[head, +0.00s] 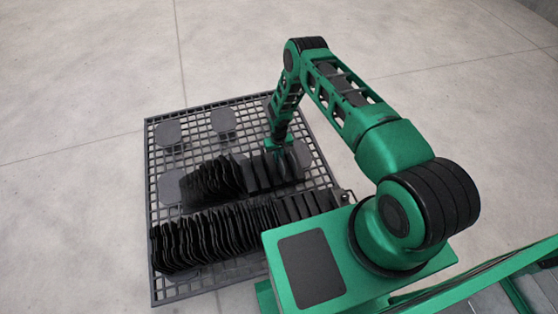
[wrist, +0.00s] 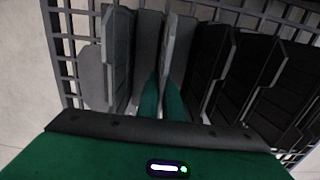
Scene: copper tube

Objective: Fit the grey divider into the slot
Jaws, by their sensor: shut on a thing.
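The grey divider (wrist: 179,45) is a thin upright panel in the wrist view, lighter than the black panels to its right. My gripper (wrist: 162,97) is shut on its near edge, with one green finger on each side. In the head view my gripper (head: 281,143) is at the far end of the shorter row of panels, low over the grid rack. The divider cannot be made out clearly there. Another grey panel (wrist: 146,50) stands close to the left of the held one. The slot and the divider's lower edge are hidden, so I cannot tell whether it is seated.
Black panels (wrist: 255,75) stand close on the right. A dark grey panel (wrist: 117,55) stands on the left. The grid rack (head: 150,215) carries a longer black row (head: 215,232) nearer me. Its far left part holds only low grey pads (head: 168,132).

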